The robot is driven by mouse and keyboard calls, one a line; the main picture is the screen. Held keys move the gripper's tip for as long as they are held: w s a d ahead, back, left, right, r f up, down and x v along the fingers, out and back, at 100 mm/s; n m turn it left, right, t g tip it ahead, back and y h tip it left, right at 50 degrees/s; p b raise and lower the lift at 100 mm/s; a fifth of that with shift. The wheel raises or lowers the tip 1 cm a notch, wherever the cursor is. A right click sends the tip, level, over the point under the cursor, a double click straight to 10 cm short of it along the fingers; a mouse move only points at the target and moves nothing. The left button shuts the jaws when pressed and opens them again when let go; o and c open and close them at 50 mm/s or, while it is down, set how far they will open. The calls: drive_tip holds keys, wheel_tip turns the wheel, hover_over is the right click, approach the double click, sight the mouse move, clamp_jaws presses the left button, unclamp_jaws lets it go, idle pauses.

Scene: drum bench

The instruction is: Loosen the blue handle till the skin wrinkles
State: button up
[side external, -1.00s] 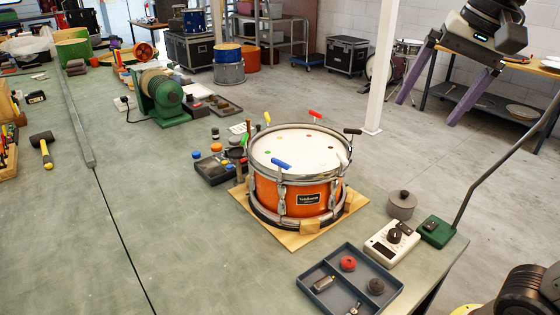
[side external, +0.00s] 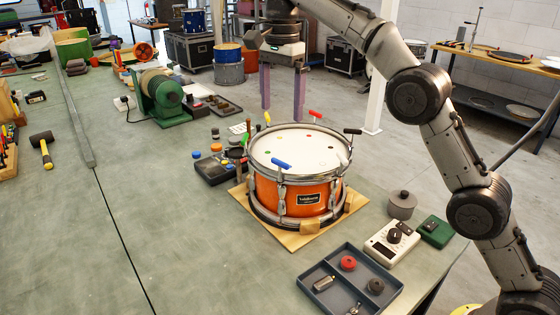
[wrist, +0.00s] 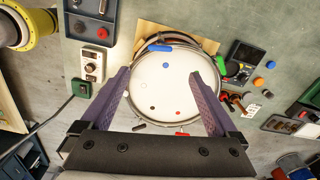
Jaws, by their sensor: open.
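An orange snare drum (side external: 300,192) with a white skin (side external: 318,146) stands on a wooden board on the bench. The skin looks smooth from here. The blue handle (side external: 281,162) sits at the drum's near rim; it also shows at the top of the rim in the wrist view (wrist: 159,48). Other handles at the rim are red (side external: 315,114), black (side external: 353,131), yellow (side external: 267,117) and green (side external: 244,137). My gripper (side external: 283,112) points down above the far side of the drum, its purple fingers apart and empty, away from the blue handle.
A grey tray (side external: 318,297) with small parts, a white control box (side external: 391,243), a green box (side external: 436,231) and a lidded grey pot (side external: 402,205) stand right of the drum. The bench's left front is clear.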

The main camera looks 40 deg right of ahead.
sight(280, 161)
wheel_tip(280, 161, down, 14)
drive_tip(key=shift+a+f, duration=0.1)
drive_tip(key=shift+f, duration=0.05)
idle(0.7)
drive_tip(key=shift+w, duration=0.1)
drive_tip(key=c, duration=1.4)
drive_tip(key=shift+n, duration=0.3)
drive_tip(key=n, duration=0.9)
